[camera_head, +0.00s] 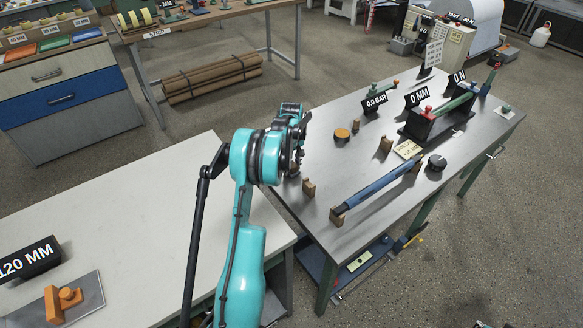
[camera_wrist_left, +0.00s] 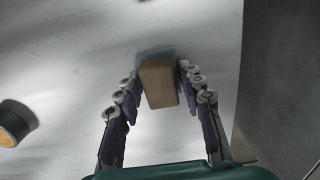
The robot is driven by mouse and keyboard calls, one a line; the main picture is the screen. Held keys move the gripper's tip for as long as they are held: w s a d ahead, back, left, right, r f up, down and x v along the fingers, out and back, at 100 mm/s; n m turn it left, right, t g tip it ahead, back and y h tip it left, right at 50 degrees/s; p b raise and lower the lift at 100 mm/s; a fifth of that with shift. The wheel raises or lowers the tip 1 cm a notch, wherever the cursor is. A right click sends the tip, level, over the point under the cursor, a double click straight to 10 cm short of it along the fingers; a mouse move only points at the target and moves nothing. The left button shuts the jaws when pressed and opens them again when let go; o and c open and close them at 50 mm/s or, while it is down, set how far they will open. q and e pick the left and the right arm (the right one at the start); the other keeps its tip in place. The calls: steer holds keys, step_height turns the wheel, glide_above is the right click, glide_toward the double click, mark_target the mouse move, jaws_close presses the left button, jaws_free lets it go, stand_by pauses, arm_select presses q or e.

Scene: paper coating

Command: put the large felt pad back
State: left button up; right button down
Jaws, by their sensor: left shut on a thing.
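My left gripper (camera_head: 297,160) is low over the left end of the grey steel table (camera_head: 372,205) in the head view, its fingers partly hidden by my arm. In the left wrist view my left gripper (camera_wrist_left: 157,78) has its two fingers on either side of a tan wooden block (camera_wrist_left: 158,86) and is shut on it. A blue-grey pad edge (camera_wrist_left: 152,54) shows at the block's far end, close to the pale table top; I take this for the large felt pad. I cannot tell whether it touches the table. My right gripper is not in view.
Small wooden blocks (camera_head: 309,188), a round ochre-topped piece (camera_head: 342,134), a blue roller (camera_head: 378,185) and a black knob (camera_head: 437,163) stand on the steel table. A pale bench (camera_head: 140,225) lies left, with a 120 MM sign (camera_head: 28,260). The table's left edge is close to my gripper.

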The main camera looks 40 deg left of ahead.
arm_select(q)
steer(key=shift+f, duration=0.2)
steer(key=o, duration=1.2)
steer(key=shift+r, duration=0.15)
